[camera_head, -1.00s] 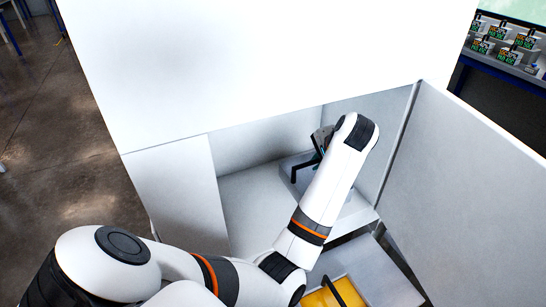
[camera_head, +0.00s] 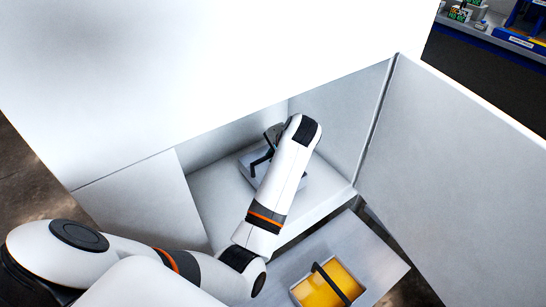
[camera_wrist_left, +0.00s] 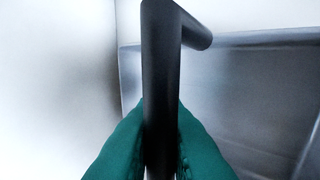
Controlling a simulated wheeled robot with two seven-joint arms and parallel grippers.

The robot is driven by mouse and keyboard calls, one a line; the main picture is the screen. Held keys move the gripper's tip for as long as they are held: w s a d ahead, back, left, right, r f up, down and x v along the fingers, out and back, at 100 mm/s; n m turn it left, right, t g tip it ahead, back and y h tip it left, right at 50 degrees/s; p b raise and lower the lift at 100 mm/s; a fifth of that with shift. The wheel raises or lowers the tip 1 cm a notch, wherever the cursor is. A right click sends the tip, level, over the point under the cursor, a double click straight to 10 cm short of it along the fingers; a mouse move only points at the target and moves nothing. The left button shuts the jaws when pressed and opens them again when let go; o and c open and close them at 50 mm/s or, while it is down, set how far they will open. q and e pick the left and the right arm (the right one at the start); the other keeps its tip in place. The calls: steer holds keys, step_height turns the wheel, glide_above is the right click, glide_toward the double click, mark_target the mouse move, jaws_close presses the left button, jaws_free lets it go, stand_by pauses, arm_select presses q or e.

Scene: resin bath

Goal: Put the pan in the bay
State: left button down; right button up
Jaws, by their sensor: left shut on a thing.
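A grey metal pan (camera_head: 247,161) with a black handle (camera_head: 258,167) is inside the white bay (camera_head: 216,192), over its floor. I cannot tell whether it rests there. My left gripper (camera_head: 270,146) is at the handle, partly hidden behind my own wrist. In the left wrist view the green fingers (camera_wrist_left: 160,150) are shut on the black bar of the handle (camera_wrist_left: 160,80), one on each side. The pan's grey wall and rim (camera_wrist_left: 245,85) show to the right of it. Much of the pan is hidden behind my arm. My right gripper is not in view.
A second container with yellow contents (camera_head: 322,290) and a black handle is on a grey surface (camera_head: 372,258) in front of the bay. A white panel (camera_head: 455,170) stands at the right of the opening. A tall white face (camera_head: 200,70) rises above it.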

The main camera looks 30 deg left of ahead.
arm_select(q)
steer(key=shift+f, duration=0.65)
steer(key=c, duration=1.5)
jaws_free()
steer(key=shift+o, duration=0.2)
steer(key=v, duration=1.2)
